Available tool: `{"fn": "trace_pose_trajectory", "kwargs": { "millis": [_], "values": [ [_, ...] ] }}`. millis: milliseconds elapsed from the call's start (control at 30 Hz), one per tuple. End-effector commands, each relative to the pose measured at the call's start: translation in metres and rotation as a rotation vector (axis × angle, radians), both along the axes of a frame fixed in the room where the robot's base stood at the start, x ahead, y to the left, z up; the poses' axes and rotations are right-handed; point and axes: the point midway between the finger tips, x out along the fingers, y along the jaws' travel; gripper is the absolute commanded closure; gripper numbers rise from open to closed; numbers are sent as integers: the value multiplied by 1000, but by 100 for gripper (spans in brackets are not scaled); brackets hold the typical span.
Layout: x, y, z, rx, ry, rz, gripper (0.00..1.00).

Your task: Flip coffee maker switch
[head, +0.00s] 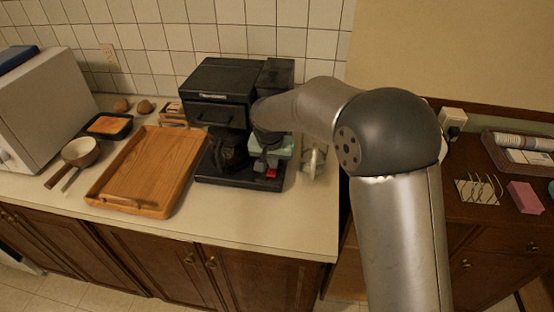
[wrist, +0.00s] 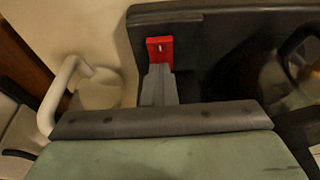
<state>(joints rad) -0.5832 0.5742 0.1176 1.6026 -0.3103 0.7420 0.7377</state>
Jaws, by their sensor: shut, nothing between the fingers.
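The black coffee maker (head: 220,82) stands on the counter against the tiled wall, with a dark carafe (head: 228,150) in it. Its red switch (head: 271,173) is at the front right of its base. In the wrist view the red switch (wrist: 160,49) is just beyond my fingertips. My gripper (wrist: 159,70) is shut and empty, its fingers overlapping the switch's lower edge in the picture; I cannot tell whether they touch. In the head view my gripper (head: 268,160) is partly hidden by my wrist, right above the switch.
A white mug-like object (wrist: 98,90) stands close beside the coffee maker's base. A wooden tray (head: 150,165) lies left of the coffee maker, with a pan (head: 80,152) and a black dish (head: 108,126) farther left. The counter front below the coffee maker is clear.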

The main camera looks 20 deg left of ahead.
Motion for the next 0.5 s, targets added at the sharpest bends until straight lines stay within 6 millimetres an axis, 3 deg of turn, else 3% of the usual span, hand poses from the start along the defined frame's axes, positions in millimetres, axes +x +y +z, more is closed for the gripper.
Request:
{"fn": "trace_pose_trajectory", "kwargs": {
  "millis": [500],
  "values": [
    [-19,-3,-4,-6,10,0,100]
  ]
}}
